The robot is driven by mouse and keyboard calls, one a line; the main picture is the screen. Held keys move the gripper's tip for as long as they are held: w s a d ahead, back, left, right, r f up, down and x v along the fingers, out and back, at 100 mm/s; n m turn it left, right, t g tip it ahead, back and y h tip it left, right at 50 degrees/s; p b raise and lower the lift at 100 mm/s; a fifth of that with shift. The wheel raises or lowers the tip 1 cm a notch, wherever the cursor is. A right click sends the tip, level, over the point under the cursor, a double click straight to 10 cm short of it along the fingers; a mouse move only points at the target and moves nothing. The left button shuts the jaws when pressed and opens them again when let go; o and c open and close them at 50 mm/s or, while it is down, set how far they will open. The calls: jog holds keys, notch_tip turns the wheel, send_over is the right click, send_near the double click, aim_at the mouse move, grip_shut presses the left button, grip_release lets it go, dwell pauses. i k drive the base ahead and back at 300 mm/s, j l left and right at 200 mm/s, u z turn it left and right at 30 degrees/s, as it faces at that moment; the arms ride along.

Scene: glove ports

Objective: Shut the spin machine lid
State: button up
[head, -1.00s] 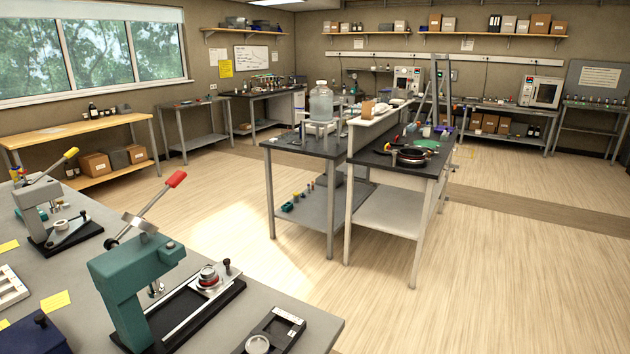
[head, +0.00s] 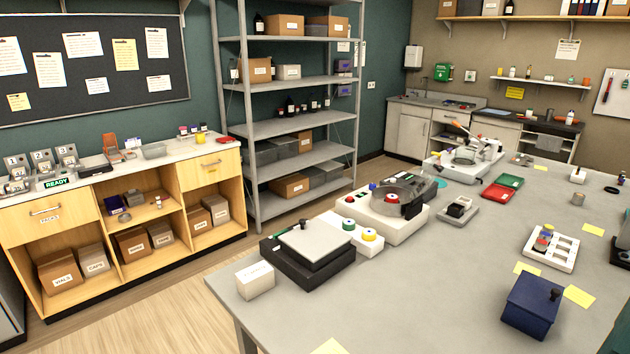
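A white machine (head: 385,222) with a round grey drum on top stands on the grey table, near the middle of the head view. It looks like the spin machine. My gripper is not in view.
The grey table (head: 460,290) also bears a dark box with a pale top plate (head: 309,247), a white box (head: 255,279), a red tray (head: 497,192), a white rack (head: 550,248) and a blue box (head: 531,305). Clear floor (head: 150,325) lies at the table's left.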

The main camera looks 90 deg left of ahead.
aim_at(440, 168)
jog(key=u, duration=2.2)
jog(key=i+j+u, duration=0.2)
jog(key=i+j, duration=0.2)
jog(key=i, duration=0.2)
jog(key=i+j+u, duration=0.1)
jog(key=i, duration=0.25)
jog(key=k+z, duration=0.15)
jog(key=k, duration=0.3)
jog(key=i+j+u, duration=0.15)
jog(key=i, duration=0.35)
